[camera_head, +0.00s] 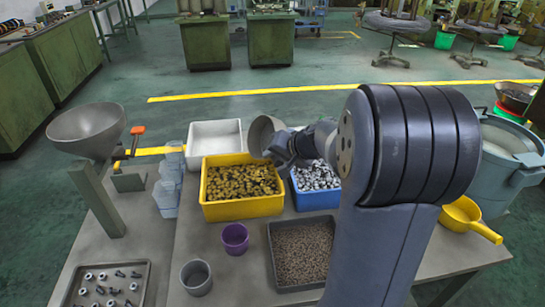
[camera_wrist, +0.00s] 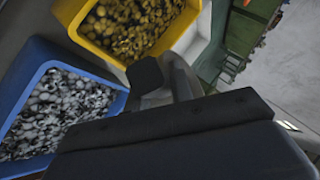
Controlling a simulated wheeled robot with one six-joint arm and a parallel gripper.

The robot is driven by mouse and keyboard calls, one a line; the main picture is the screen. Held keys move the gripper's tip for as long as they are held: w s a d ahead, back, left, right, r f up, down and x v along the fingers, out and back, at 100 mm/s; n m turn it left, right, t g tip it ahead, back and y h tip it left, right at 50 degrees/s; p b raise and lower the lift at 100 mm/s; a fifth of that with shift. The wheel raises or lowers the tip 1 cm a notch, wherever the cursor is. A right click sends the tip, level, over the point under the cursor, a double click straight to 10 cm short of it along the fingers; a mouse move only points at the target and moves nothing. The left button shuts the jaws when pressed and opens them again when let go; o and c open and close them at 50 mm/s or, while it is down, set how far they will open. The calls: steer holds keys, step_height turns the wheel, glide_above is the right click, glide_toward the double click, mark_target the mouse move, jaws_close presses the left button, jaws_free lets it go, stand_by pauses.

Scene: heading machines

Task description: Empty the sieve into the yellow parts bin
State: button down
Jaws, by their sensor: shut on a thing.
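The yellow parts bin (camera_head: 243,210) stands on the workbench and holds many brass-coloured parts; its rim also shows in the wrist view (camera_wrist: 72,22). My gripper (camera_head: 280,150) is shut on the grey, round sieve (camera_head: 261,132). The sieve is tipped steeply on its side above the back right part of the yellow bin. In the wrist view, a grey curved part of the sieve (camera_wrist: 183,76) shows beside a dark gripper finger. The inside of the sieve is mostly hidden, so I cannot tell whether anything is in it.
A blue bin (camera_head: 315,200) of silvery parts is right of the yellow bin, a white tray (camera_head: 213,130) behind. In front are a purple cup (camera_head: 235,238), a grey cup (camera_head: 196,278) and a dark tray (camera_head: 272,270). A big bucket (camera_head: 500,165) and yellow scoop (camera_head: 465,215) are right.

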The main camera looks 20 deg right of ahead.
steer(key=shift+w+d+r+m+y+p, duration=0.2)
steer(key=shift+d+m+y+p, duration=0.45)
steer(key=shift+y, duration=0.7)
steer(key=shift+w+d+r+m+y+p, duration=0.15)
steer(key=shift+d+m+y+p, duration=0.25)
steer(key=shift+d+m+y, duration=0.65)
steer(key=shift+w+d+r+m+y+p, duration=0.15)
steer(key=shift+d+m+y+p, duration=0.3)
steer(key=shift+m+y, duration=0.9)
steer(key=shift+s+n+y, duration=0.1)
steer(key=shift+n+y, duration=0.25)
